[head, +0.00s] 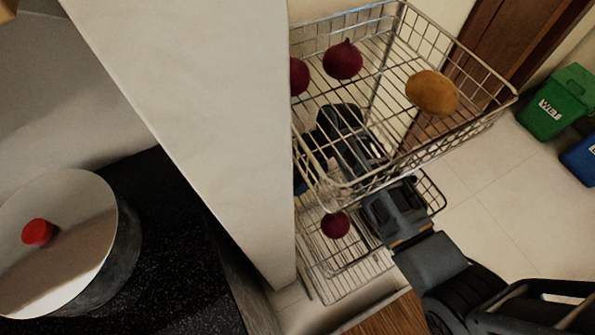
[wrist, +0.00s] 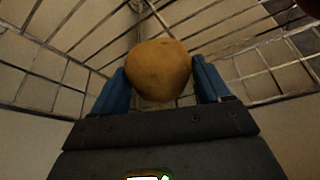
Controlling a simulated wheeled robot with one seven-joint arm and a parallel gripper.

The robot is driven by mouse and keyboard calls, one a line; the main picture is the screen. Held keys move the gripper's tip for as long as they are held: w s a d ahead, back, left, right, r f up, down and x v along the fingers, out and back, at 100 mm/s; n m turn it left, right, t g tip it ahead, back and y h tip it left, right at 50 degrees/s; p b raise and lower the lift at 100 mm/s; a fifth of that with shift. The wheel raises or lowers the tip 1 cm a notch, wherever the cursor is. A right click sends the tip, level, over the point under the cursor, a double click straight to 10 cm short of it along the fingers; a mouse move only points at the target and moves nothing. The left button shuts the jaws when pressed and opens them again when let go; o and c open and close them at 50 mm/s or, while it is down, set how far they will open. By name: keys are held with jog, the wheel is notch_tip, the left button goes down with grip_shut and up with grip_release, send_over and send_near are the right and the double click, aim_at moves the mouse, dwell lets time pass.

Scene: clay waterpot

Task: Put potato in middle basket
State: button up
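In the wrist view, my gripper (wrist: 160,85) has its blue fingers at both sides of a brown potato (wrist: 158,70), seemingly touching it. Wire mesh of a basket (wrist: 60,65) lies around and beyond the potato. In the head view, my gripper's wrist passes below the top basket (head: 455,145). A blue finger (head: 299,178) shows in part by the white wall edge; the held potato is hidden there. Another potato (head: 432,92) lies in the top basket. A lower wire basket (head: 432,190) is partly covered by my arm.
Two red onions (head: 343,60) (head: 299,76) lie in the top basket. Another onion (head: 335,225) lies on a lower tier. A white wall (head: 215,110) stands close on the left. Green (head: 562,103) and blue (head: 582,160) bins stand at the right.

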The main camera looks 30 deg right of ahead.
jog(key=o, duration=0.3)
jog(key=shift+r, duration=0.25)
jog(key=s+d, duration=0.1)
jog(key=d, duration=0.2)
jog(key=s+d, duration=0.2)
jog(key=d, duration=0.2)
jog(key=s+d, duration=0.1)
jog(key=d, duration=0.3)
jog(key=shift+s+d+r+b, duration=0.25)
jog(key=shift+s+r+b, duration=0.15)
